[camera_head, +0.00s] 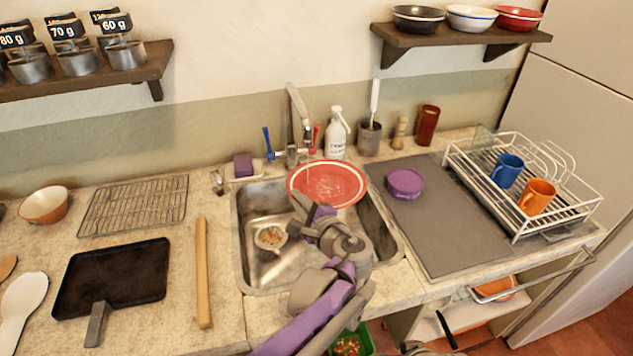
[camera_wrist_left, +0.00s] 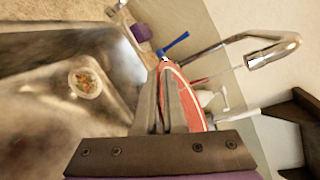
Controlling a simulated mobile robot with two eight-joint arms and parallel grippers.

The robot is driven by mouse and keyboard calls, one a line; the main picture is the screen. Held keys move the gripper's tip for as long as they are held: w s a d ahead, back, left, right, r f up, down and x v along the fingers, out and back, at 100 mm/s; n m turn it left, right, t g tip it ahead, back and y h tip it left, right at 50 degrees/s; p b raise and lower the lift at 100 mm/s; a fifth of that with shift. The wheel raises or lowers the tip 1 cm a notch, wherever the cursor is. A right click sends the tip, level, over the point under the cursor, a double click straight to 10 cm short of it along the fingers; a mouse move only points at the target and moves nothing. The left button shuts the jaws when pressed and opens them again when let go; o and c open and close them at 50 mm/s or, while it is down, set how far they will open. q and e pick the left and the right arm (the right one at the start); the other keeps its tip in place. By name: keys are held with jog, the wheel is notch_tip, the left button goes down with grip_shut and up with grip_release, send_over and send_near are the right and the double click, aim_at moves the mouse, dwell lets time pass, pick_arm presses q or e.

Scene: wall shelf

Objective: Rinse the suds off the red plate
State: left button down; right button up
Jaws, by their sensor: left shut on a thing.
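The red plate (camera_head: 327,183) is over the back of the steel sink (camera_head: 243,262), just in front of and below the tap (camera_head: 298,108). Pale streaks and specks show on its face. My left gripper (camera_head: 308,207) is shut on the plate's near rim. In the left wrist view the fingers (camera_wrist_left: 165,98) close on the red plate (camera_wrist_left: 190,98), seen nearly edge-on. A blue tap handle (camera_head: 268,143) and a red tap handle (camera_head: 315,138) flank the spout. I cannot make out any running water. Dark parts at the bottom edge may be my right gripper; its jaws cannot be made out.
A strainer with scraps (camera_head: 270,238) sits in the sink. A white bottle (camera_head: 337,136) and grey holder (camera_head: 369,138) stand behind. Right are a purple round item (camera_head: 405,184) on a grey mat (camera_head: 440,235) and a dish rack (camera_head: 517,233).

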pick_arm(q)
jog(key=shift+f+v, duration=0.15)
jog(key=shift+v, duration=0.7)
jog(key=shift+f+v, duration=0.15)
jog(key=shift+v, duration=0.7)
jog(key=shift+f+v, duration=0.2)
jog(key=shift+v, duration=0.65)
jog(key=shift+d+r, duration=0.1)
jog(key=shift+d, duration=0.05)
jog(key=s+d+r+p, duration=0.2)
jog(key=s+r+p, duration=0.1)
jog(key=s+r, duration=0.1)
jog(key=shift+s, duration=0.3)
jog(key=shift+d, duration=0.1)
